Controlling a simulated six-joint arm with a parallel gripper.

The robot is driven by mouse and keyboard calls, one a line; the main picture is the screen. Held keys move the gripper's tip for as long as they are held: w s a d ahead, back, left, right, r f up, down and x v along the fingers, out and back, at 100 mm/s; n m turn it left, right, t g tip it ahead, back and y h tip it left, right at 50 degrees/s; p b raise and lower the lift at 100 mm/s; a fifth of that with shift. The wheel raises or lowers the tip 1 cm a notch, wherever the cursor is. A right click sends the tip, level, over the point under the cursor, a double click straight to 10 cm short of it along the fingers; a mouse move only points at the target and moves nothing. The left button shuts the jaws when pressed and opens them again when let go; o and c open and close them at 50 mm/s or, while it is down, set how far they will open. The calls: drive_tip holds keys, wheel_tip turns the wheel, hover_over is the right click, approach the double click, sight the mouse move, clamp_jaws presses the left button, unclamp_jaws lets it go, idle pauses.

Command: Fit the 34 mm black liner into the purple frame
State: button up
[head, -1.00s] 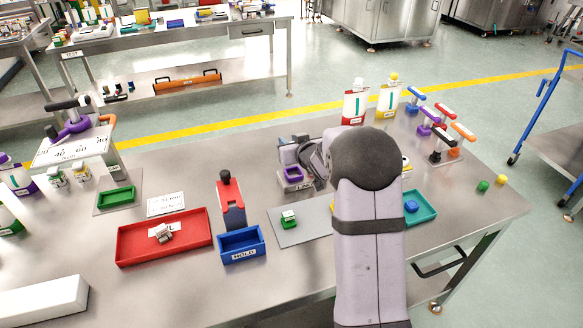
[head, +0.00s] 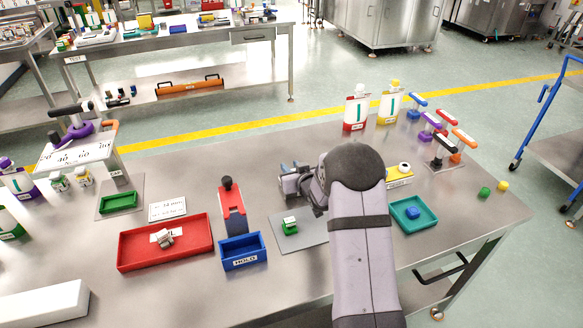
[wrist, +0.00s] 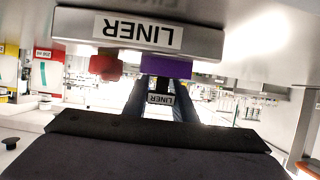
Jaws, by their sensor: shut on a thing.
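My gripper (head: 297,182) is low over the bench behind the grey mat, partly covered by my own arm. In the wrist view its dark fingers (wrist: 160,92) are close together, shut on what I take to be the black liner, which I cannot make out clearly. A purple part, likely the purple frame (wrist: 166,67), shows right at the fingertips, beside a red part. I cannot tell if liner and frame touch. In the head view the frame is hidden behind the gripper. A grey block labelled LINER (wrist: 137,32) spans the top of the wrist view.
A grey mat (head: 312,236) holds a green block (head: 290,226). Around it stand a blue HOLD bin (head: 242,262), a red stand (head: 232,208), a red tray (head: 128,258) and a teal tray (head: 428,224). Bottles (head: 356,108) and handled tools (head: 440,135) stand behind.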

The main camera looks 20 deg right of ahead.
drive_tip(key=shift+f, duration=0.1)
drive_tip(key=o, duration=1)
drive_tip(key=shift+r, duration=0.25)
drive_tip(key=shift+s, duration=0.25)
drive_tip(key=b+v, duration=0.1)
drive_tip(key=v, duration=1)
drive_tip(key=shift+s+r, duration=0.15)
drive_tip(key=shift+s, duration=0.1)
